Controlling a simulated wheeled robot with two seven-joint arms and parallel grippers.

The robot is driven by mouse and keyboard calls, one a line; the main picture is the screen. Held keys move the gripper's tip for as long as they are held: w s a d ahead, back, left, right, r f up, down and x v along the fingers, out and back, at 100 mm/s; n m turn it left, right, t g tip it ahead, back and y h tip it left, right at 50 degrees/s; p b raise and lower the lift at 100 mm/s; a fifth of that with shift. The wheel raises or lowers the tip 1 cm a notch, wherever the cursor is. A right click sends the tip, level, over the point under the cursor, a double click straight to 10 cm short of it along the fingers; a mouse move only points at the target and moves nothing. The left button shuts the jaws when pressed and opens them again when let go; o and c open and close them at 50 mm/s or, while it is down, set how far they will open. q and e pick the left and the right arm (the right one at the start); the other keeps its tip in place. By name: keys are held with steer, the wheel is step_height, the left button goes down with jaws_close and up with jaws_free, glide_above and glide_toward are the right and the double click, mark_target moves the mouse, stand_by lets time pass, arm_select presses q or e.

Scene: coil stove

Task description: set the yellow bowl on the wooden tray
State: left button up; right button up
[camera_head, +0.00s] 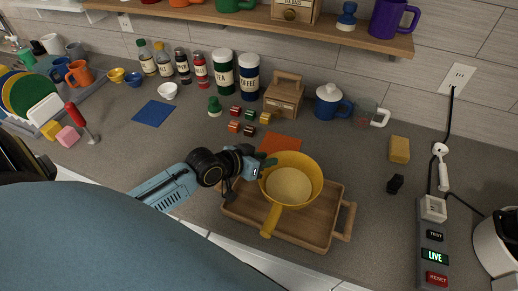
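The yellow bowl (290,185), with a stubby handle pointing toward the front, is over the middle of the wooden tray (326,215). It hides much of the tray floor. I cannot tell whether it rests on the tray or is a little above it. My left gripper (260,168) is at the bowl's left rim, its fingertips touching or very near it. The fingers are small and partly hidden, so I cannot tell whether they are shut on the rim. My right gripper is not in view.
An orange mat (281,143) lies just behind the bowl. Small colored blocks (250,130), a wooden box (284,98) and a blue mug (328,103) stand farther back. A yellow sponge (399,149), a black object (395,184) and a power strip (432,240) are on the right.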

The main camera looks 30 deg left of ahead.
arm_select(q)
steer(key=v, duration=1.2)
